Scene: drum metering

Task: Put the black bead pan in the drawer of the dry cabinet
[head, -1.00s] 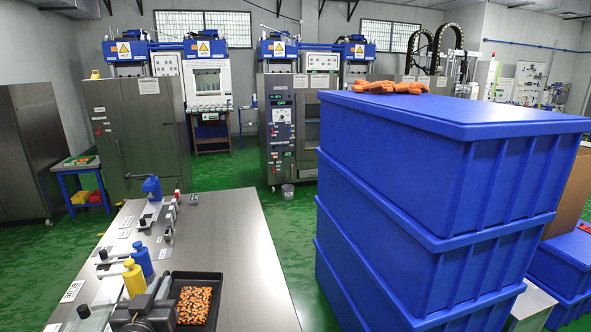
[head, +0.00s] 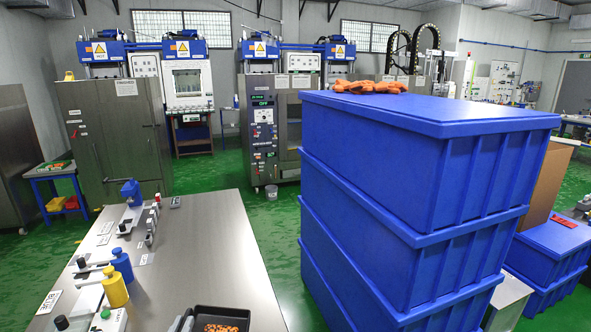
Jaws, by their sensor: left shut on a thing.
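The black bead pan (head: 243,314) is at the bottom edge of the head view, over the near part of the steel table, with orange beads in it. Its lower part is cut off by the frame. My left gripper (head: 184,322) is at the pan's left side, shut on its rim, and only a small part of it shows. I cannot tell how high the pan is held. My right gripper is not in view. Grey metal cabinets stand at the back, one plain (head: 115,135) and one with a control panel (head: 262,140); I cannot tell which is the dry cabinet, and no open drawer shows.
The steel table (head: 200,240) carries blue and yellow bottles (head: 115,288) and small fixtures along its left side; its right half is bare. A tall stack of blue crates (head: 400,190), topped by orange gloves (head: 368,87), stands close on the right. Green floor is free beyond the table.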

